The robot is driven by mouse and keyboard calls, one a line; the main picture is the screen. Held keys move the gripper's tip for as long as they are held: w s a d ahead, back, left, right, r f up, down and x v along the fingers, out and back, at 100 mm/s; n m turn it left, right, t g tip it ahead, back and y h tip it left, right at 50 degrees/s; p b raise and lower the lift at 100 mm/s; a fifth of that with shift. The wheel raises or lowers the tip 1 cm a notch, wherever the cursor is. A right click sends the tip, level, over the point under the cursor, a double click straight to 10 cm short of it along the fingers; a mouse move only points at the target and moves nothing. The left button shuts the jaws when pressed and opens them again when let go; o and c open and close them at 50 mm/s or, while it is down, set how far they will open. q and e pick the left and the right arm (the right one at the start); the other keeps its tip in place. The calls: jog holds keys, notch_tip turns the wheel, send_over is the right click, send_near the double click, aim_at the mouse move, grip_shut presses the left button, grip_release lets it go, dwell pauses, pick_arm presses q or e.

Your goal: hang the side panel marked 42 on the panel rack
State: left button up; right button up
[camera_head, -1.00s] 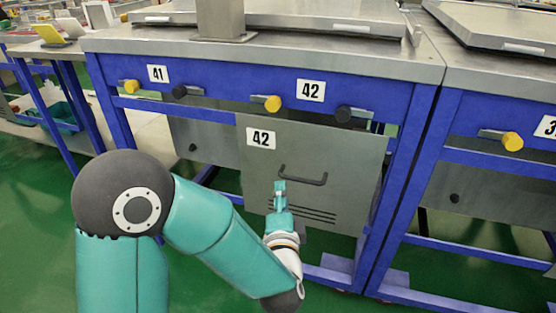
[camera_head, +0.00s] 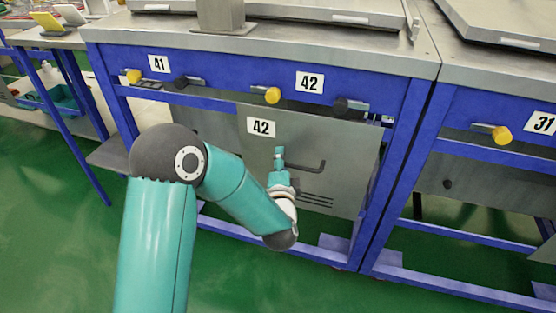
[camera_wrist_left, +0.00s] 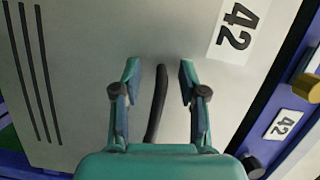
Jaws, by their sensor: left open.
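The grey side panel marked 42 (camera_head: 345,150) hangs upright on the front of the blue bench frame, with a white 42 label, a dark handle (camera_head: 308,168) and slots below. My left gripper (camera_head: 279,153) is in front of the panel at the left end of the handle. In the left wrist view the panel (camera_wrist_left: 90,50) fills most of the picture, and the handle (camera_wrist_left: 158,100) runs between the two spread fingers of my left gripper (camera_wrist_left: 158,75). The fingers are not closed on it. No panel rack can be made out, and my right gripper is not in view.
Yellow knobs (camera_head: 272,95) and black knobs (camera_head: 341,106) sit on the blue beam above the panel. A neighbouring bench marked 31 (camera_head: 541,123) stands at the right. Green floor (camera_head: 230,275) is clear in front.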

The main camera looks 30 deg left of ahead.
pick_arm(q)
grip_shut()
